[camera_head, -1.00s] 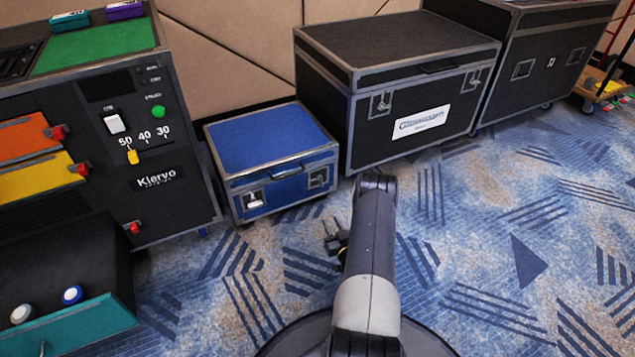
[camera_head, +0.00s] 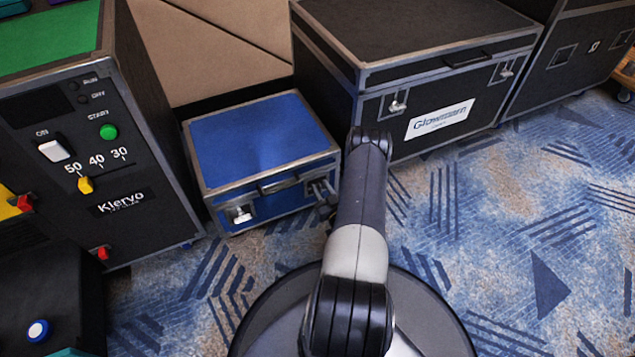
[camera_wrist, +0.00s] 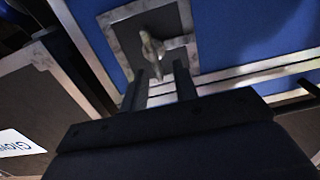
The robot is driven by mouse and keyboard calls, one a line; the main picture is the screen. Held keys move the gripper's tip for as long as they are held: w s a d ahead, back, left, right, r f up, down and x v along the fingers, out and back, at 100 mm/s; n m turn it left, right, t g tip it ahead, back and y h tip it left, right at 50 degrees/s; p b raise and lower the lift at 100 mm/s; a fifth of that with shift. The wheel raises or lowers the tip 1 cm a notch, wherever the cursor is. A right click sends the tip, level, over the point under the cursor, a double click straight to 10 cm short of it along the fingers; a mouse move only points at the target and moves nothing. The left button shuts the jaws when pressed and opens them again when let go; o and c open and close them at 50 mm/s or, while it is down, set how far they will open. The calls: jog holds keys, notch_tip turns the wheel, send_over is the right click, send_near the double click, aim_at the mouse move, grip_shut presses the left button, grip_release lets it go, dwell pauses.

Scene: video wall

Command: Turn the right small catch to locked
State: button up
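The small blue case (camera_head: 262,140) stands on the carpet. Its front has a left catch (camera_head: 240,213) and a right catch (camera_head: 318,188), the latter partly hidden behind my gripper in the head view. In the wrist view the right catch (camera_wrist: 152,48) is a pale metal lever on a grey-framed dark plate, its length running roughly up and down the picture. My gripper (camera_wrist: 161,82) is open, with its fingertips on either side of the lever's near end. Small gaps show between lever and fingers; I cannot tell whether they touch. My gripper shows small in the head view (camera_head: 326,206).
A large black case (camera_head: 420,75) with its own catches stands close on the right. A black control panel unit (camera_head: 115,150) with a green button and a yellow slider stands on the left. Open patterned carpet (camera_head: 480,240) lies in front and to the right.

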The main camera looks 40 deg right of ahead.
jog(key=shift+c, duration=0.3)
grip_shut()
dwell(0.4)
jog(key=m, duration=0.4)
jog(key=shift+s+d, duration=0.15)
jog(key=shift+d, duration=0.25)
jog(key=m, duration=0.3)
jog(key=shift+d+f+m, duration=0.25)
jog(key=shift+d+m, duration=0.05)
jog(key=m, duration=0.3)
jog(key=f+m, duration=0.1)
jog(key=m, duration=0.2)
jog(key=d+f+m, duration=0.1)
jog(key=m, duration=0.3)
jog(key=shift+s, duration=0.2)
jog(key=shift+m, duration=0.3)
